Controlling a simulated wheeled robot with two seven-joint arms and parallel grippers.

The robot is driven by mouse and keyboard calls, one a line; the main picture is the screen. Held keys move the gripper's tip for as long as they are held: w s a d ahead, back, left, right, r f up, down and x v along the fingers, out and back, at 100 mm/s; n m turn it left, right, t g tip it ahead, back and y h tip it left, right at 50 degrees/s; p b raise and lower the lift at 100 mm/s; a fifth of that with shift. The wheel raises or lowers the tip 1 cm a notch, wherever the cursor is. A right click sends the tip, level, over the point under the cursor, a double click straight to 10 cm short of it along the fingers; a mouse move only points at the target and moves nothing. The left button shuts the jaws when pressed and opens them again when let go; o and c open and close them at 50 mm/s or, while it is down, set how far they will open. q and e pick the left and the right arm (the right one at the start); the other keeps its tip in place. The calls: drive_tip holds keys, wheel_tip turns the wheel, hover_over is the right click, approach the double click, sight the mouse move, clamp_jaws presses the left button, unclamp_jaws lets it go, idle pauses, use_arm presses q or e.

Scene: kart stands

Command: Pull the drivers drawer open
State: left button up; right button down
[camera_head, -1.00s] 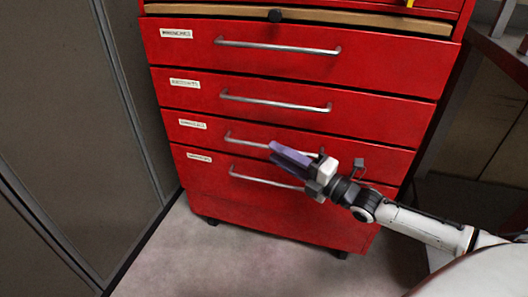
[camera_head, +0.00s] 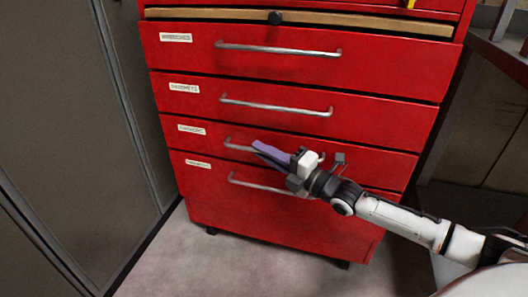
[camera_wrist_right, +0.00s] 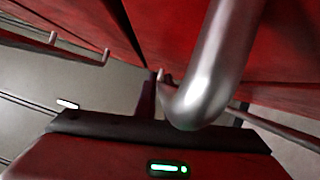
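A red tool chest has several stacked drawers, each with a metal bar handle and a white label at its left; the small label print is hard to read. My right gripper (camera_head: 268,154), with purple and dark fingers, is in front of the third full drawer (camera_head: 370,168), at its handle (camera_head: 238,147), and hides much of that bar. The bottom drawer's handle (camera_head: 245,182) lies just below the gripper. In the right wrist view a handle's bent end (camera_wrist_right: 200,95) is very close; finger contact cannot be told. All drawers look closed. My left gripper is out of view.
Grey cabinet doors (camera_head: 70,120) stand close at the left of the chest. A dark metal frame (camera_head: 500,55) stands at the right. Bare floor (camera_head: 220,265) lies in front of the chest. A wooden edge (camera_head: 340,22) runs above the top full drawer.

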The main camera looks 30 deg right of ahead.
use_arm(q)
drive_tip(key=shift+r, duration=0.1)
use_arm(e)
drive_tip(key=shift+a, duration=0.1)
